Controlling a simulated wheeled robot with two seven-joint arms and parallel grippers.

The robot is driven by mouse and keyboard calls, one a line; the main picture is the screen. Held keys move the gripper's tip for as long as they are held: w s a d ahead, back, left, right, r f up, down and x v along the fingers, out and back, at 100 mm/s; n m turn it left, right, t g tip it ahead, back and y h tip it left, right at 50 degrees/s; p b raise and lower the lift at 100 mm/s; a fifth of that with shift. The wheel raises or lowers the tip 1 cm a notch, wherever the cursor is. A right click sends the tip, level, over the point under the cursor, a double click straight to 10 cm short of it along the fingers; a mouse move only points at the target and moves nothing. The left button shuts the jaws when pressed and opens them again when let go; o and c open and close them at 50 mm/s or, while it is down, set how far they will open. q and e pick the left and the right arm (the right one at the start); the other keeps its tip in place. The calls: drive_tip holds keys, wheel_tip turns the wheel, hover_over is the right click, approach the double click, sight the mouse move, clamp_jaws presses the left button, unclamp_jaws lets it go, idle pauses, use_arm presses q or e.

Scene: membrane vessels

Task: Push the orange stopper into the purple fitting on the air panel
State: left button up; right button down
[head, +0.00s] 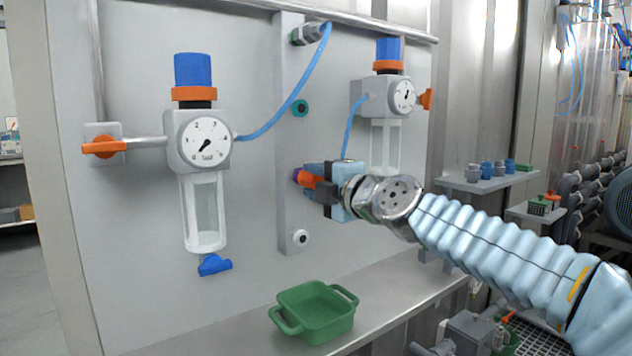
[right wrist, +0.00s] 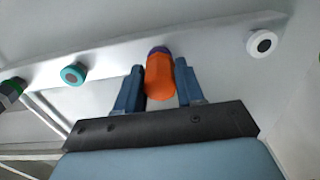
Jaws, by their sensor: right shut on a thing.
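The orange stopper (head: 307,180) is between the two blue fingers of my right gripper (head: 312,182), which is shut on it. In the right wrist view the stopper (right wrist: 159,82) points at the panel strip, in line with the purple fitting (right wrist: 157,50). The fitting is mostly hidden behind the stopper, and only a thin purple rim shows above it. The stopper's far end looks at or very near the fitting; I cannot tell how deep it sits. The air panel (head: 140,220) stands upright. My left gripper is not in view.
A teal fitting (head: 300,108) sits above on the same strip and a white one (head: 301,238) below. Two gauge units (head: 200,140) (head: 385,95) with blue hoses flank the strip. A green tray (head: 313,308) stands on the ledge underneath.

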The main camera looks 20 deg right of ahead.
drive_tip(key=shift+b, duration=0.55)
idle(1.3)
drive_tip(key=shift+w+a, duration=0.2)
drive_tip(key=shift+w, duration=0.3)
idle(0.4)
drive_tip(key=c, duration=0.6)
unclamp_jaws()
drive_tip(key=shift+s, duration=0.1)
drive_tip(key=b+v, duration=0.4)
drive_tip(key=v, duration=0.9)
drive_tip(key=shift+s+d+b, duration=0.1)
drive_tip(key=shift+s+b, duration=0.2)
drive_tip(key=shift+r, duration=0.15)
